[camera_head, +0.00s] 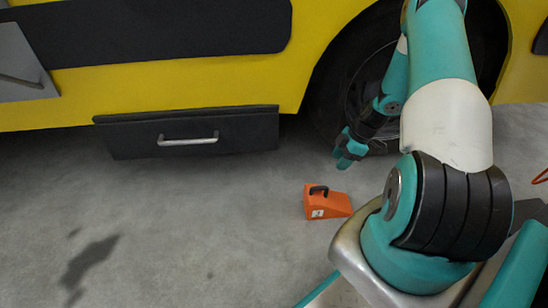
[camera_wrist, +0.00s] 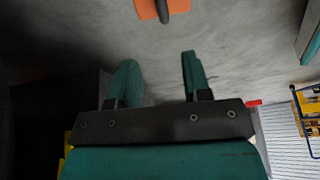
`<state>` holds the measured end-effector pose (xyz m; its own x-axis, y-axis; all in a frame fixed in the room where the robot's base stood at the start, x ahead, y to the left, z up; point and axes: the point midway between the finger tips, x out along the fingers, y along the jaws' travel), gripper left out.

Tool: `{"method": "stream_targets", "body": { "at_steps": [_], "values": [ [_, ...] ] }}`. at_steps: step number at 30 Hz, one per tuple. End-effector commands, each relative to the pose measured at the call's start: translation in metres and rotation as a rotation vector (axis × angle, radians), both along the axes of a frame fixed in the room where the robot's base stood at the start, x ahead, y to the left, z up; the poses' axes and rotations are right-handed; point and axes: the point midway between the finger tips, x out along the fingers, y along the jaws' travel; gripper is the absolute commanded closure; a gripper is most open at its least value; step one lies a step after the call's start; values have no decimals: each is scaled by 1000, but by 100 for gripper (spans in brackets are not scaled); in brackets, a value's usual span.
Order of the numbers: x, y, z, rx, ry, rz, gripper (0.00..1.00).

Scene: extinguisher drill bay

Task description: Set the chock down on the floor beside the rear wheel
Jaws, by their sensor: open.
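The orange chock (camera_head: 327,204) with a black handle rests on the floor in the head view, a short way out from the rear wheel (camera_head: 352,85). My gripper (camera_head: 345,157) is above the floor between the wheel and the chock, apart from the chock. In the wrist view, my gripper (camera_wrist: 158,72) has its two teal fingers spread with nothing between them. The chock (camera_wrist: 150,10) shows there at the top edge, partly cut off, beyond the fingertips. My arm hides much of the wheel in the head view.
The yellow vehicle side (camera_head: 190,80) has a dark drawer (camera_head: 130,140) with a metal handle, low to the left of the wheel. The grey floor (camera_head: 200,230) left of the chock is clear. In the wrist view, a shelf with yellow items (camera_wrist: 306,97) stands at the right.

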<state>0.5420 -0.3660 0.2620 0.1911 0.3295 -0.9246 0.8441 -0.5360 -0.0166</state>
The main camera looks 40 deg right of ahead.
Motion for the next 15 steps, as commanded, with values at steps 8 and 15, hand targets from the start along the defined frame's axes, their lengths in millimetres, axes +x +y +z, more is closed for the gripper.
{"method": "stream_targets", "body": {
  "at_steps": [8,15],
  "values": [
    [68,149,162,25,94,-76,56],
    [14,312,281,49,200,-180,56]
  ]
}}
